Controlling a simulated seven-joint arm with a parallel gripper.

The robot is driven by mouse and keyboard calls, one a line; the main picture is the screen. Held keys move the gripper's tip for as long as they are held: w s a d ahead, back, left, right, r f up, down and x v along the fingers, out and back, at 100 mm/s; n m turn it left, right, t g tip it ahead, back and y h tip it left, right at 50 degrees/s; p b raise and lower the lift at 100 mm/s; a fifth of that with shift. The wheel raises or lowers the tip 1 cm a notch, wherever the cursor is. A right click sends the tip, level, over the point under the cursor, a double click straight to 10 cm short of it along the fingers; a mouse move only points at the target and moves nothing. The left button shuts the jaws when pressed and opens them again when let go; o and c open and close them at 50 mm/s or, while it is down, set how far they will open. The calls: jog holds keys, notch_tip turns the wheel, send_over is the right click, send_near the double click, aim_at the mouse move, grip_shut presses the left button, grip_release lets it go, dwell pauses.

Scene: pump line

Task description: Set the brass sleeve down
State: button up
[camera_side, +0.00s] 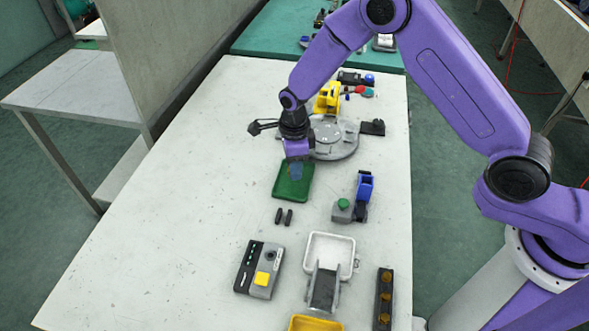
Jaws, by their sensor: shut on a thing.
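My gripper (296,174) points down over the green tray (287,195), near the tray's upper edge in the picture. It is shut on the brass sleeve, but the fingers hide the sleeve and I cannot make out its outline. I cannot tell whether the gripper's tips touch the tray or hover just above it. The visible floor of the green tray looks bare.
A blue-and-grey device (355,196) is to the right. Two small black pieces (284,217), a button box (259,270), a white tray (345,244) and a dark strip (383,310) lie nearer. The table's left side is clear.

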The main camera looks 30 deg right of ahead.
jog(key=shift+f, duration=1.05)
jog(key=shift+f, duration=0.15)
jog(key=o, duration=0.9)
notch_tip(320, 180, up, 12)
jog(key=shift+r, duration=0.2)
jog(key=shift+s, duration=0.1)
